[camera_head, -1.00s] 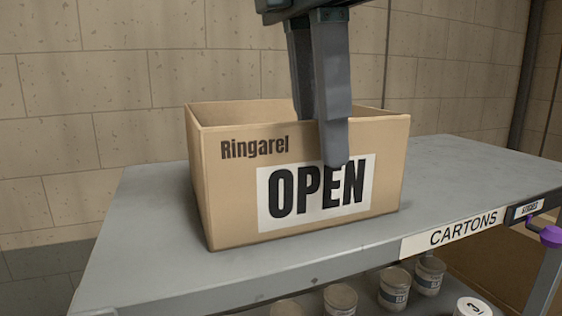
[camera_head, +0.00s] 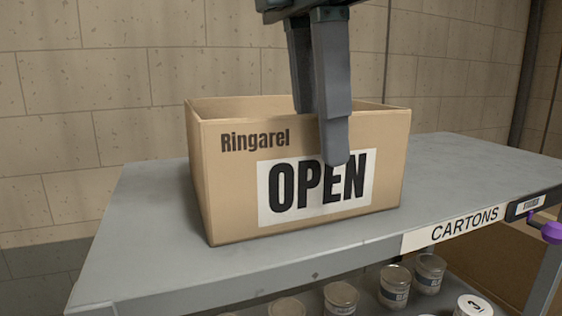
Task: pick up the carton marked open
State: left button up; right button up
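A brown cardboard carton (camera_head: 230,190) stands upright on the grey shelf top. Its top is open, and its front face reads "Ringarel" above a white label with "OPEN". My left gripper (camera_head: 322,140) points down over the front wall. One finger hangs outside, with its tip in front of the upper edge of the OPEN label. The other finger goes down behind the front rim, so its tip is hidden. The fingers look set apart with the wall between them, and I see no firm pinch. My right gripper is out of view.
The grey shelf top (camera_head: 140,230) has free room left and right of the carton. A "CARTONS" label (camera_head: 464,225) sits on its front edge. Several cans (camera_head: 395,284) stand on a level below. A purple knob (camera_head: 552,232) is at the right. A block wall stands behind.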

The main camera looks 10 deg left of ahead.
pick_arm(q)
grip_shut()
dwell(1.4)
